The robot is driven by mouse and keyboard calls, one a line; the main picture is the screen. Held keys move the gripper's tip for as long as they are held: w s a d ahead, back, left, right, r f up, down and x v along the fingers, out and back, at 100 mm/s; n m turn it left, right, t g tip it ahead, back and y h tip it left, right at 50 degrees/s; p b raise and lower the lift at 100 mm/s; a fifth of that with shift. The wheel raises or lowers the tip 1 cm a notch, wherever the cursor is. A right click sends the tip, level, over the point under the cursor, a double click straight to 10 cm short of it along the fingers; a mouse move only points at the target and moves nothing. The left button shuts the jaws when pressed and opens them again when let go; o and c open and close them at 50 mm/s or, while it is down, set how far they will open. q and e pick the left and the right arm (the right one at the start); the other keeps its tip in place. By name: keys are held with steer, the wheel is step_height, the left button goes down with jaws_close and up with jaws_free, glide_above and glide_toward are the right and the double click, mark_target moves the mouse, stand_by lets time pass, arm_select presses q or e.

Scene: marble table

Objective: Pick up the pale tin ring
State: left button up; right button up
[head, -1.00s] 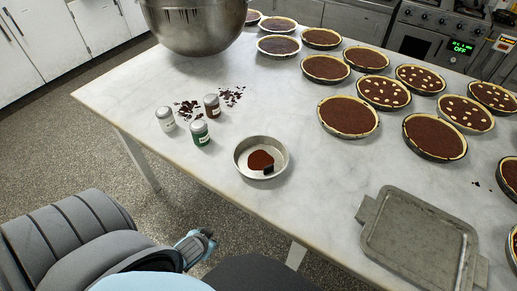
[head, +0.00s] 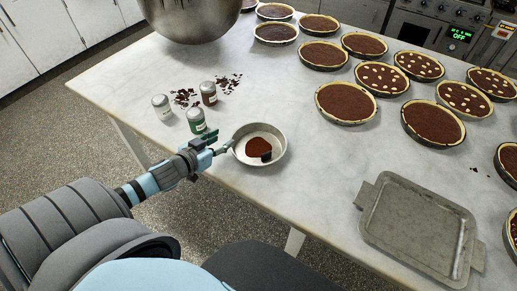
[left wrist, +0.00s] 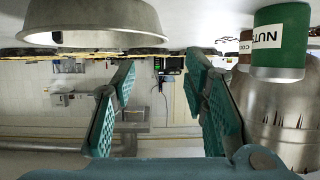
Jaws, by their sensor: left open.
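The pale tin ring (head: 277,136) is a shallow, round, pale metal tin near the front edge of the table. A brown chocolate patch (head: 257,146) and a small dark piece show inside it. In the left wrist view, which looks upside down, the tin (left wrist: 92,22) is at the upper left. My left gripper (head: 220,142) is open at the tin's left side, with its fingertips close to the rim; I cannot tell whether they touch. Its two teal fingers (left wrist: 160,75) stand apart with nothing between them in the wrist view. My right gripper is not in view.
A green-labelled jar (head: 196,121) stands just behind my left gripper, with a white jar (head: 161,107) and a brown jar (head: 208,93) near it. A steel bowl (head: 190,18) is at the back. Several tarts (head: 346,103) and a grey tray (head: 415,228) occupy the right.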

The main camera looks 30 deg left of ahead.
mark_target(239, 129)
arm_select(q)
steer(key=b+x, duration=0.1)
steer(key=x, duration=0.2)
steer(key=f+b+x, duration=0.1)
steer(key=b+x, duration=0.1)
steer(key=shift+w+f+b, duration=0.15)
steer(key=shift+w+b, duration=0.05)
steer(key=shift+b, duration=0.1)
steer(key=b+x, duration=0.2)
steer(key=x, duration=0.3)
steer(key=shift+r+b, duration=0.2)
steer(key=shift+b, duration=0.15)
steer(key=shift+w, duration=0.25)
steer(key=shift+c, duration=0.2)
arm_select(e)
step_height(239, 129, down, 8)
arm_select(q)
steer(key=shift+r, duration=0.1)
jaws_close()
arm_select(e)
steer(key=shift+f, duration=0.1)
